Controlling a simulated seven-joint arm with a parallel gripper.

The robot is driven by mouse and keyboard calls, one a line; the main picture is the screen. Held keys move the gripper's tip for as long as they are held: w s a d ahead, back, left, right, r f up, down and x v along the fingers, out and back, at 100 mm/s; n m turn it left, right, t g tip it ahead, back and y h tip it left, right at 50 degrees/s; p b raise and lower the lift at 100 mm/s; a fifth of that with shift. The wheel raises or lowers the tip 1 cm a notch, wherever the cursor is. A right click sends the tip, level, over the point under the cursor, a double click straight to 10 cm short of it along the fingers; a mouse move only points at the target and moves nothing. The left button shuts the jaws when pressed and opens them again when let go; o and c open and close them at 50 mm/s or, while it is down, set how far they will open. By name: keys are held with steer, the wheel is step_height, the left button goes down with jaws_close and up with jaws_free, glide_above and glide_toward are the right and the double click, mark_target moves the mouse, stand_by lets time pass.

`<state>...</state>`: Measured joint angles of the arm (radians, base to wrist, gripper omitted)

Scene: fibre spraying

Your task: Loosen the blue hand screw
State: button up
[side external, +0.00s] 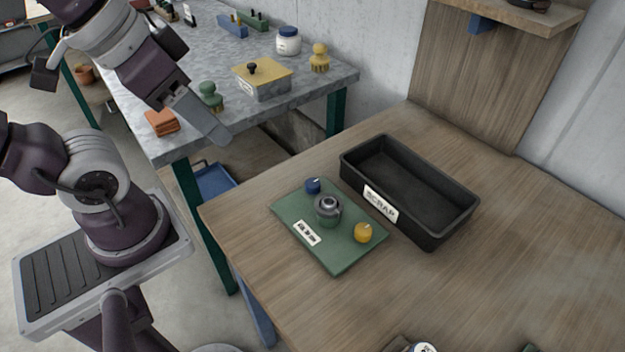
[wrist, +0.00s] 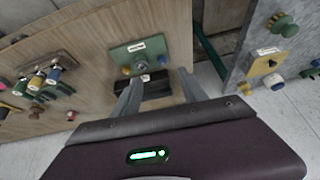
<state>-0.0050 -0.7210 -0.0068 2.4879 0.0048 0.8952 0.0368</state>
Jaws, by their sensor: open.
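The blue hand screw (side external: 313,186) stands on the far left corner of a green plate (side external: 337,255) on the wooden table. A grey round fitting (side external: 328,208) and a yellow knob (side external: 363,233) are on the same plate. In the wrist view the plate (wrist: 120,53) shows ahead of the fingers, with the screw small at its right side. My gripper (side external: 220,138) is up and left of the plate in the side view, well apart from the screw. In the wrist view its two fingers (wrist: 160,76) are spread with nothing held between them.
A black scrap tray (side external: 465,213) stands right beside the plate. A grey bench (side external: 300,88) at the back holds a yellow-lidded box (side external: 262,76), a green knob (side external: 209,95) and orange blocks (side external: 162,122). The wooden table's right side is mostly clear.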

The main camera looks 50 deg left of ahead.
steer(key=w+f+m+g, duration=0.2)
steer(key=w+m, duration=0.3)
steer(key=w, duration=0.2)
steer(key=m+g, duration=0.3)
steer(key=m, duration=0.9)
glide_above(312, 182)
step_height(312, 182, down, 13)
steer(key=shift+m, duration=0.3)
step_height(312, 182, down, 7)
steer(key=shift+f, duration=0.2)
steer(key=shift+c, duration=0.2)
jaws_close()
